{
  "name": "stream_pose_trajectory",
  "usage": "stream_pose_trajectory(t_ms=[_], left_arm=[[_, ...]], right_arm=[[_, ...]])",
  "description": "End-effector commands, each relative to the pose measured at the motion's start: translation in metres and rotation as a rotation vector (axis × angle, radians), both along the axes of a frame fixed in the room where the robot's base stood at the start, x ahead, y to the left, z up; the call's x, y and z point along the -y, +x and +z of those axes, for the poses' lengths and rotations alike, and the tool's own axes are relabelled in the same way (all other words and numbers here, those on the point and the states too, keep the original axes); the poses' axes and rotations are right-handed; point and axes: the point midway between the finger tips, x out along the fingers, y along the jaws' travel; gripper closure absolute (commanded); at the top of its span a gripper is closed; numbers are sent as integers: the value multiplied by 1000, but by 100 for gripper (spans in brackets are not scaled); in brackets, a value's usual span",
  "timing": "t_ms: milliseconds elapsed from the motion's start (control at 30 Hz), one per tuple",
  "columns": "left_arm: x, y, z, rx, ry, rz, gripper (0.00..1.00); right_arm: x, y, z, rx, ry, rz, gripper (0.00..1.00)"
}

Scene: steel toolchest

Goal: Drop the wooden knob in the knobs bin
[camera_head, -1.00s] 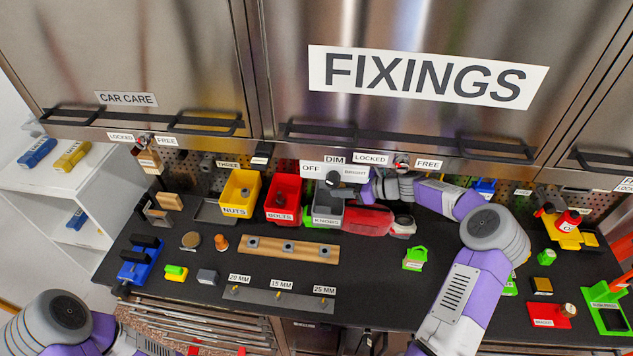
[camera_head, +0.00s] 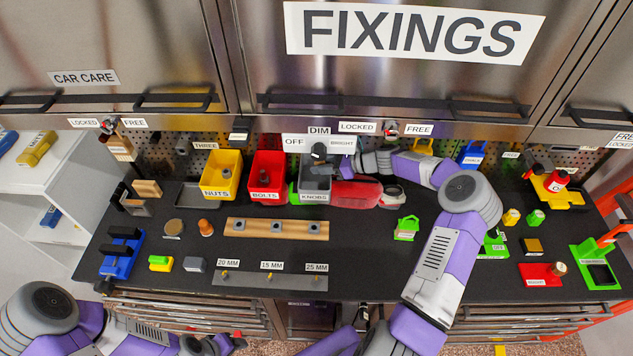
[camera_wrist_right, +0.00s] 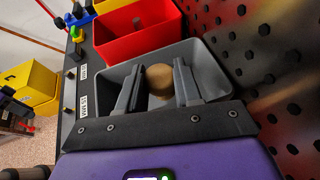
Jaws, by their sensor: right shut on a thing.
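The wooden knob (camera_wrist_right: 160,78) is a round brown piece between the two fingers of my right gripper (camera_wrist_right: 157,88), which is shut on it. In the right wrist view the knob and fingers are over the opening of the grey knobs bin (camera_wrist_right: 216,82); how deep they reach is hard to tell. In the head view the knobs bin (camera_head: 315,198) stands right of the red bolts bin, with my right gripper (camera_head: 320,158) above it. The knob is hidden there. My left arm shows at the lower left; its gripper cannot be made out.
The red bolts bin (camera_head: 265,196) and yellow nuts bin (camera_head: 219,192) stand left of the knobs bin. A red rounded object (camera_head: 356,195) lies close on its right. A wooden strip (camera_head: 257,228) lies in front. The perforated back panel (camera_wrist_right: 275,60) is close behind.

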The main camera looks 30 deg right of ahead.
Motion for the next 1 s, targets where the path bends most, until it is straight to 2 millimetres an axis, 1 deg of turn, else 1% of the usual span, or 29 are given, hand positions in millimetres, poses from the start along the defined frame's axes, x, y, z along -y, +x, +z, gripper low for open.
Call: stream_pose_trajectory(t_ms=[33, 67, 333, 367, 500, 533, 833, 933, 1000], left_arm=[[0, 0, -5, 0, 0, 0, 48], [0, 0, -5, 0, 0, 0, 48], [0, 0, -4, 0, 0, 0, 48], [0, 0, -4, 0, 0, 0, 48], [0, 0, -4, 0, 0, 0, 48], [0, 0, -4, 0, 0, 0, 48], [0, 0, -3, 0, 0, 0, 48], [0, 0, 1, 0, 0, 0, 48], [0, 0, 8, 0, 0, 0, 48]], right_arm=[[0, 0, -5, 1, 0, -1, 98], [0, 0, -6, 0, 0, 0, 98], [0, 0, -6, 1, -1, -1, 98], [0, 0, -6, 1, -1, 0, 61], [0, 0, -6, 0, 0, 0, 40], [0, 0, -6, 0, 0, 0, 36], [0, 0, -5, -1, -1, 0, 36], [0, 0, 1, 0, -2, -1, 36], [0, 0, 9, 0, -2, -1, 36]])
